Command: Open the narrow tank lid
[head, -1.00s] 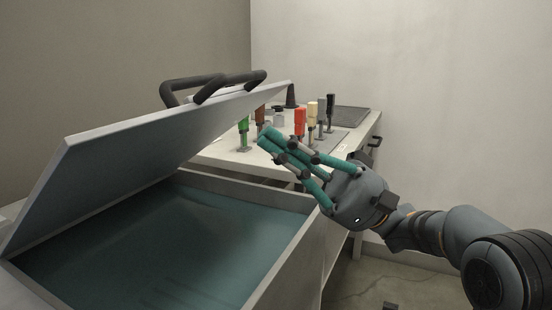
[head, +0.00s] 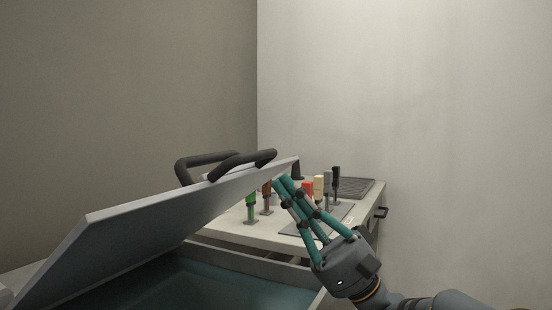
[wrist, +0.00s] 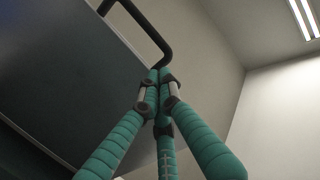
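The tank lid (head: 170,230) is a grey slab standing partly open and tilted over the tank. Its black handles (head: 240,163) are on the upper face, near the raised edge. The teal liquid (head: 180,285) in the tank shows below the lid. My gripper (head: 281,181) has teal fingers drawn together at the tips, beside the lid's raised right end; contact cannot be told. In the wrist view the fingertips (wrist: 159,74) meet with nothing visible between them. The lid (wrist: 75,70) fills the left there, and a black handle (wrist: 150,35) passes just beyond the tips.
A white table (head: 225,232) behind the tank holds several coloured upright samples, including a green one (head: 251,208) and a black one (head: 336,182). A dark flat tray (head: 356,187) lies at its back right. Walls close off the back; the air above the lid is clear.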

